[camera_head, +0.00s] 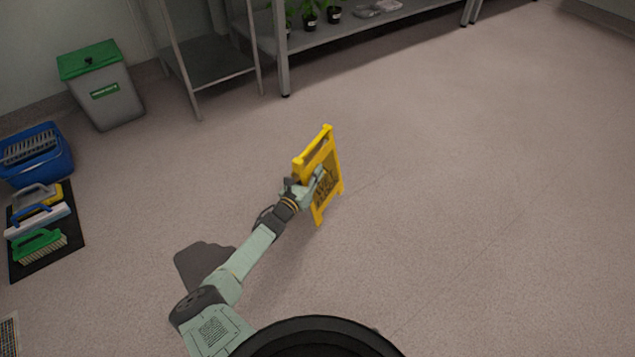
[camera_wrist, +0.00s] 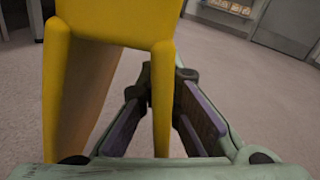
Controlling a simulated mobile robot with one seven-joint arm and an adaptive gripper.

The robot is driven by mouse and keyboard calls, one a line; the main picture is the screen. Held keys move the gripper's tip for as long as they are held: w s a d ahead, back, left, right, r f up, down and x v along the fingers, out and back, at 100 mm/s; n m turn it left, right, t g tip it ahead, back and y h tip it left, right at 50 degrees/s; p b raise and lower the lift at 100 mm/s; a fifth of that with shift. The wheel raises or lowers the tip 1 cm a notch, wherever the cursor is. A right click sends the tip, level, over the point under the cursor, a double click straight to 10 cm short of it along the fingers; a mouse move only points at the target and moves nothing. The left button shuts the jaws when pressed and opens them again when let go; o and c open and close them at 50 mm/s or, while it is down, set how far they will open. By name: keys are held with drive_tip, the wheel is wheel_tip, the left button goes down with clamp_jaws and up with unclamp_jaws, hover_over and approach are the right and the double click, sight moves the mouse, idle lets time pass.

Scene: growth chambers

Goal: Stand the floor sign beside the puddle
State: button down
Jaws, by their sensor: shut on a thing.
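The yellow floor sign (camera_head: 326,160) is upright in the middle of the head view, with a handle slot at its top and a dark printed panel. My gripper (camera_head: 318,182) is at the sign's near left edge, shut on it. In the wrist view the yellow sign (camera_wrist: 112,25) fills the upper left, and one of its legs passes between the two fingers of my gripper (camera_wrist: 162,110). I cannot tell whether the sign's feet touch the floor. I see no clear puddle in either view.
A grey bin with a green lid (camera_head: 104,88), a blue basket (camera_head: 38,155) and a black mat (camera_head: 70,240) with brushes are at left. Metal shelving (camera_head: 330,42) with potted plants stands at the back. The floor at right is clear.

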drive_tip(key=shift+w+d, duration=0.25)
drive_tip(key=shift+d, duration=0.05)
drive_tip(key=shift+f, duration=0.4)
drive_tip(key=shift+f+b, duration=0.95)
drive_tip(key=shift+f, duration=0.35)
drive_tip(key=shift+f, duration=0.2)
drive_tip(key=c, duration=1.8)
unclamp_jaws()
